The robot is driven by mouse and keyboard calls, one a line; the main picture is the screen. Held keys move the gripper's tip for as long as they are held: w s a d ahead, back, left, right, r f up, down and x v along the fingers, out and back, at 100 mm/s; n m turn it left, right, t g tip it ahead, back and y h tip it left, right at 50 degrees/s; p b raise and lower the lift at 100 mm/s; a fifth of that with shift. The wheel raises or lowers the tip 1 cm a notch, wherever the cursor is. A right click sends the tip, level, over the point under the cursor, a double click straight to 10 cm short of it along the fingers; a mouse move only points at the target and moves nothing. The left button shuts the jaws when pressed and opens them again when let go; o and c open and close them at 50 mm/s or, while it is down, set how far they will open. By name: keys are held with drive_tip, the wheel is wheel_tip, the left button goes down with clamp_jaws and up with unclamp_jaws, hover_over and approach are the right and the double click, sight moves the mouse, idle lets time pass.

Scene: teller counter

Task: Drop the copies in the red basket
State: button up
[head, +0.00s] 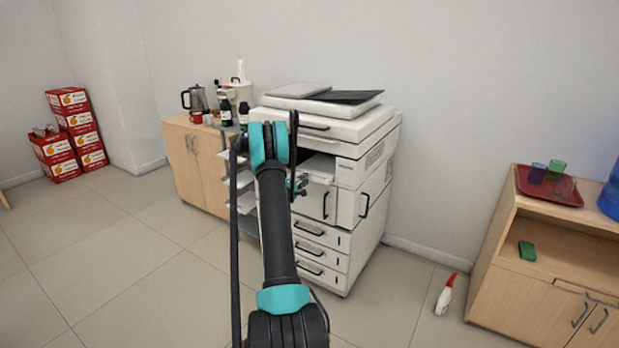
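A white copier (345,128) stands against the back wall, in the middle of the head view. A pale flat patch (320,166) shows in its output slot; I cannot tell whether it is the copies or the bare tray. My gripper (298,184) is small and partly hidden behind my arm, in front of the copier near that slot. Its fingers are too small to tell open from shut, and no paper is visible in it. I see no red basket.
Side trays (243,180) are on the copier's left. A wooden cabinet (190,160) holds a kettle (196,99) and bottles. Red boxes (70,130) are stacked far left.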

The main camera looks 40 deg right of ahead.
drive_tip(key=shift+x, duration=1.25)
drive_tip(key=shift+c, duration=0.3)
clamp_jaws()
drive_tip(key=shift+r, duration=0.15)
wheel_tip(320, 180, up, 2)
drive_tip(key=shift+r, duration=0.15)
drive_tip(key=shift+a, duration=0.1)
